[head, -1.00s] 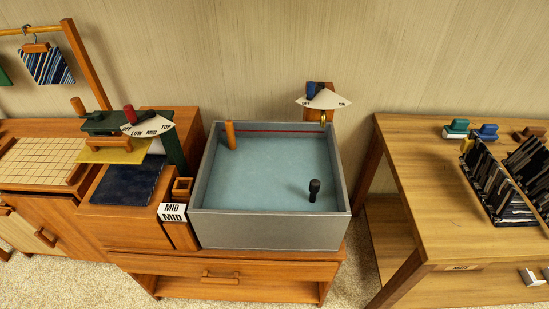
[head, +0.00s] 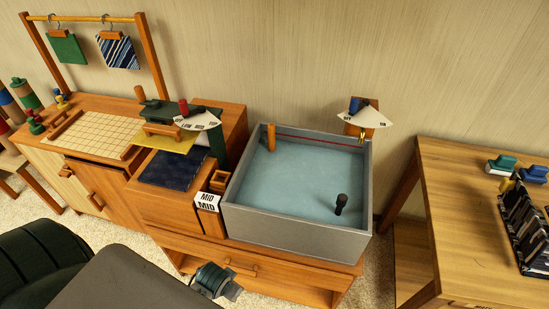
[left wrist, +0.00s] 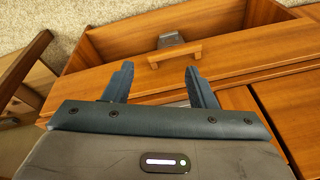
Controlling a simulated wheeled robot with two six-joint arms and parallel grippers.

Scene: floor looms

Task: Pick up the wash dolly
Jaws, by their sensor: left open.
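The grey wash basin (head: 290,222), filled with pale blue water, stands on a wooden cabinet. A dark upright peg with a rounded top (head: 341,204) stands inside it at the front right. An orange wooden peg (head: 271,138) stands at its back left. I cannot tell for sure which is the wash dolly; neither is gripped. My left arm comes in at the bottom left, and its gripper (head: 218,280) is low in front of the cabinet, left of the basin. In the left wrist view the gripper (left wrist: 161,72) is open and empty, facing a wooden drawer handle (left wrist: 174,56).
A dial (head: 365,117) stands behind the basin. A MID-marked block (head: 207,201) and a press with a dark blue pad (head: 172,170) adjoin it on the left. A rail (head: 90,18) holds hanging cloths. A wooden table (head: 470,230) stands right, across a floor gap.

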